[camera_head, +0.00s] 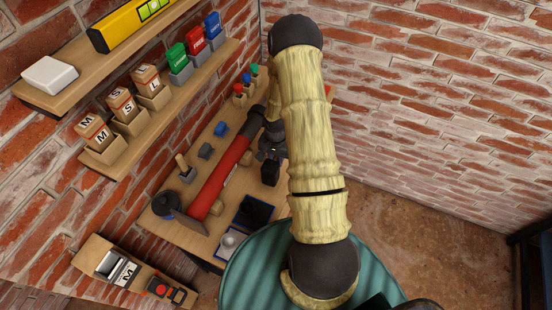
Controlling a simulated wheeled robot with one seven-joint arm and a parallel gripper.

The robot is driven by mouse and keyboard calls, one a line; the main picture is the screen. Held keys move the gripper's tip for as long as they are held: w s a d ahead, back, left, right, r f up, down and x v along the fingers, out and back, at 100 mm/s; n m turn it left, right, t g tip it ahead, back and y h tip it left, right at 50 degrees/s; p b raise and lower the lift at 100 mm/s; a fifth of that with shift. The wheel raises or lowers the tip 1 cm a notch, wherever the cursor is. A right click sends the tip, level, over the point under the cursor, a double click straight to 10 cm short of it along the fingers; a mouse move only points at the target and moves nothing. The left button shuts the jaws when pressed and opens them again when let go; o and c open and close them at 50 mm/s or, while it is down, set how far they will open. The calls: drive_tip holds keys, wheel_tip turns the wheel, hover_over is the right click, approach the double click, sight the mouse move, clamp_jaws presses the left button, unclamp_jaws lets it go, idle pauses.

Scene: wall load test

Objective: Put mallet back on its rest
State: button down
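The mallet (217,180) lies slantwise along the wooden workbench. Its long handle is red with a dark grip at the far end, and its dark head is at the near left end. Small wooden blocks (217,208) show beside the handle, perhaps parts of a rest; I cannot tell whether the mallet touches them. My gripper (268,150) is low over the bench, close to the right side of the handle near the grip. My arm partly covers it, and its fingers are too small and dark to tell whether they hold anything.
Above the bench, one wall shelf (103,157) holds labelled blocks and coloured items; a higher one holds a yellow level (130,22) and a white box (50,75). A lower shelf (92,252) holds small devices. Pegs and a dark tray (253,213) crowd the bench (190,238).

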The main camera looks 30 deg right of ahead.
drive_tip(key=shift+f, duration=0.25)
drive_tip(key=c, duration=0.5)
unclamp_jaws()
drive_tip(key=shift+r, duration=0.15)
drive_tip(key=shift+r+p, duration=2.5)
drive_tip(key=shift+r, duration=1.4)
